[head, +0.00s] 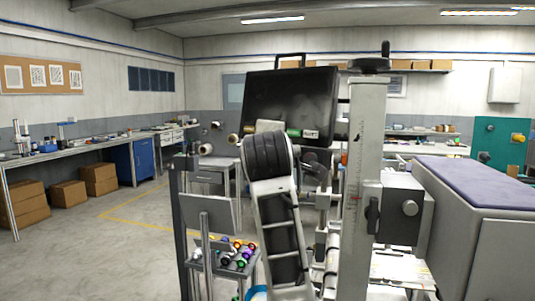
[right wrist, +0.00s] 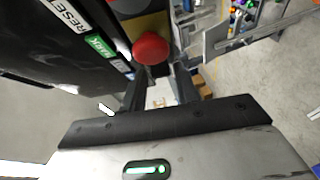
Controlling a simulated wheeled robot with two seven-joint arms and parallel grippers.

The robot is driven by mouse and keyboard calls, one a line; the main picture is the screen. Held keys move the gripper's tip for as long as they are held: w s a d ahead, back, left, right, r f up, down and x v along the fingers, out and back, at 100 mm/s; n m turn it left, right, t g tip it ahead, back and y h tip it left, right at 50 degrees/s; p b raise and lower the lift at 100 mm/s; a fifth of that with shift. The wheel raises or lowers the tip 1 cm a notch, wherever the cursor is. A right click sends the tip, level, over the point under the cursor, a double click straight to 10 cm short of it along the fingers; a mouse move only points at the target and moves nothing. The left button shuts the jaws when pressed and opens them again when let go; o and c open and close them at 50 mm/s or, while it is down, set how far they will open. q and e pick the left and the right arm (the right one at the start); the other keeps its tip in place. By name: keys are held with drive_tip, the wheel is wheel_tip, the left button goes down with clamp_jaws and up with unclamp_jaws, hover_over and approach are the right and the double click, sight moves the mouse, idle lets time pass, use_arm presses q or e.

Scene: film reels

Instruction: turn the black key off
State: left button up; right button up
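A black box (head: 292,97) with a handle on top stands in the middle of the head view. A row of small labels runs along its lower edge, including a green label (head: 293,133). In the right wrist view, the black panel (right wrist: 50,50) fills the upper left, and its labels read RESET and MARK. A red round button (right wrist: 150,48) sits just beyond the fingers of my right gripper (right wrist: 160,88), which are apart with nothing visible between them. In the head view my arm hides that gripper. I cannot make out the black key. My left gripper is not in view.
A grey upright post (head: 364,190) with a black knob stands right of the box. A purple-topped block (head: 480,182) is at the right. A small cart (head: 225,262) with several coloured pieces stands low, left of my arm. Open floor (head: 90,240) lies at the left.

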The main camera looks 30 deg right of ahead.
drive_tip(key=b+v, duration=0.1)
drive_tip(key=v, duration=1.5)
drive_tip(key=shift+b, duration=0.3)
drive_tip(key=shift+w, duration=0.1)
drive_tip(key=w+a+f+y, duration=0.2)
drive_tip(key=w+f, duration=0.1)
drive_tip(key=f, duration=0.7)
drive_tip(key=w+a+f+y, duration=0.1)
drive_tip(key=w+f+y, duration=0.15)
drive_tip(key=f, duration=0.65)
drive_tip(key=w+a+f+y, duration=0.15)
drive_tip(key=w+f, duration=0.25)
drive_tip(key=f, duration=0.6)
drive_tip(key=s+a+f+m+y, duration=0.1)
drive_tip(key=s+f, duration=0.2)
drive_tip(key=f, duration=0.3)
drive_tip(key=s+a+f+g+y, duration=0.1)
drive_tip(key=s+a+f, duration=0.1)
drive_tip(key=f, duration=0.3)
drive_tip(key=s+a+f+m+y, duration=0.1)
drive_tip(key=s+f, duration=0.2)
drive_tip(key=f, duration=0.3)
drive_tip(key=s+a+f+m+g+y, duration=0.2)
drive_tip(key=s+f+m, duration=0.3)
drive_tip(key=s+f, duration=0.6)
drive_tip(key=s, duration=0.3)
drive_tip(key=shift+y, duration=0.3)
